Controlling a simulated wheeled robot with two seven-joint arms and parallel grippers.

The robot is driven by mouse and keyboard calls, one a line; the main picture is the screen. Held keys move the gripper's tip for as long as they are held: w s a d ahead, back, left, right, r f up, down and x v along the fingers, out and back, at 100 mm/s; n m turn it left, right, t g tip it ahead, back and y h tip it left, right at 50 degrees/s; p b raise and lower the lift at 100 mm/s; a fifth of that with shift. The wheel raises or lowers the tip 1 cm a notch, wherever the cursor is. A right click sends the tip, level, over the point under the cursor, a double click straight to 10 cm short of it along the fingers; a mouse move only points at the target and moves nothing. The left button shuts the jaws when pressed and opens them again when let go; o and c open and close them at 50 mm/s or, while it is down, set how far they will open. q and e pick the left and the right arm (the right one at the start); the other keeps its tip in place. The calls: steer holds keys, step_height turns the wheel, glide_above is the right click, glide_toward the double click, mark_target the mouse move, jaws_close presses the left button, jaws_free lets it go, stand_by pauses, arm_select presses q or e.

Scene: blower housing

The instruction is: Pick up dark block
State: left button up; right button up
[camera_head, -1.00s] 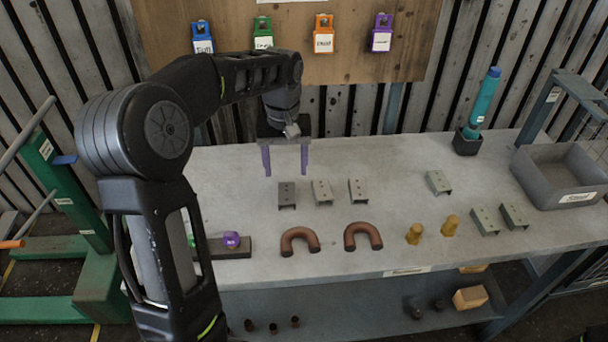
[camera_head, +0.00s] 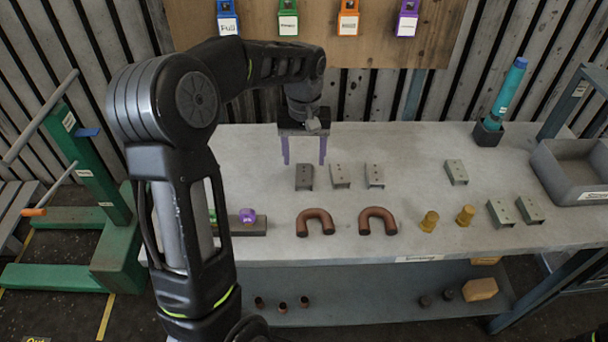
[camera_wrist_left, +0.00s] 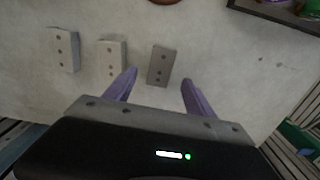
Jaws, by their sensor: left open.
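The dark block (camera_head: 304,177) is a small dark grey bracket-like piece with holes on top. It stands on the grey table at the left end of a row with two lighter blocks. My left gripper (camera_head: 304,162) is open and empty, with purple fingers pointing down just behind and above the dark block. In the left wrist view the dark block (camera_wrist_left: 161,66) lies ahead of and between the spread fingertips (camera_wrist_left: 158,82), apart from both. My right gripper is out of view.
Two lighter blocks (camera_head: 340,176) (camera_head: 374,175) stand close to the right. Two brown U-shaped pipes (camera_head: 315,221) (camera_head: 378,220) lie in front. Yellow pieces (camera_head: 429,222), more brackets (camera_head: 456,172) and a grey bin (camera_head: 578,172) are farther right. The table behind the row is clear.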

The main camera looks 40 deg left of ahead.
mark_target(304, 174)
arm_select(q)
step_height(304, 174, down, 5)
steer(key=shift+s+d+p, duration=0.1)
steer(key=shift+s+p, duration=0.05)
steer(key=shift+p, duration=0.5)
jaws_close()
stand_by(0.6)
